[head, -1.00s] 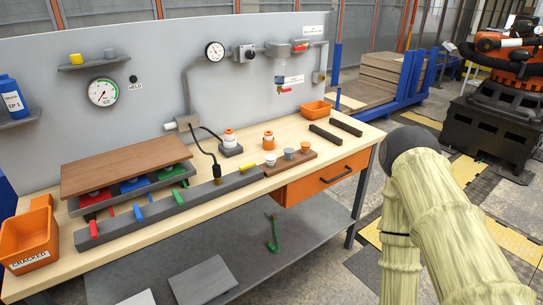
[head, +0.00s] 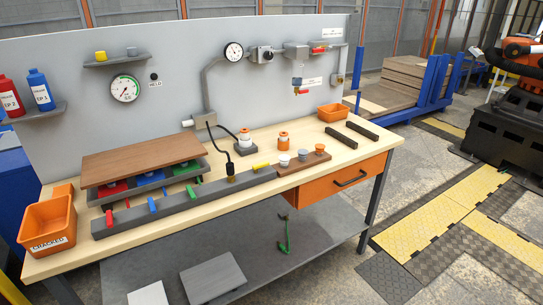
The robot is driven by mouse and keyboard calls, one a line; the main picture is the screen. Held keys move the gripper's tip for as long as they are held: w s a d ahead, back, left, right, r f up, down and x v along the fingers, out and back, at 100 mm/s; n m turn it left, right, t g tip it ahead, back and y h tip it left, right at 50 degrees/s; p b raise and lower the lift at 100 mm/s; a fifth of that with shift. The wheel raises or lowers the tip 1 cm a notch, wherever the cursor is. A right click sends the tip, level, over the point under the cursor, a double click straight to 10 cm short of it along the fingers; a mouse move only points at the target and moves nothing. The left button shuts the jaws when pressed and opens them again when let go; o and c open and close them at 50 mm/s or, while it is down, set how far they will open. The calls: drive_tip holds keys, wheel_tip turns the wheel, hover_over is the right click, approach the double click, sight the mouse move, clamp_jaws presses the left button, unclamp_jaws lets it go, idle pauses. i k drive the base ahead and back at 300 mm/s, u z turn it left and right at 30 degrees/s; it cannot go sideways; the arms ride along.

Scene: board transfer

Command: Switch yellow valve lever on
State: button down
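The yellow lever (head: 261,166) lies on top of the right part of a long grey bar (head: 215,191) along the front of the workbench. It appears to lie along the bar. The red lever (head: 108,219), blue lever (head: 152,205) and green lever (head: 193,191) sit farther left on the same bar and point across it. My gripper is not in view.
The workbench (head: 360,153) holds a brown board (head: 142,158) on a rack, an orange bin (head: 48,223) at left and a small orange tray (head: 333,112). White and orange capped parts stand behind and beside the bar.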

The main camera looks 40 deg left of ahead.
sight(256, 167)
drive_tip(key=i, duration=1)
drive_tip(key=u, duration=2.2)
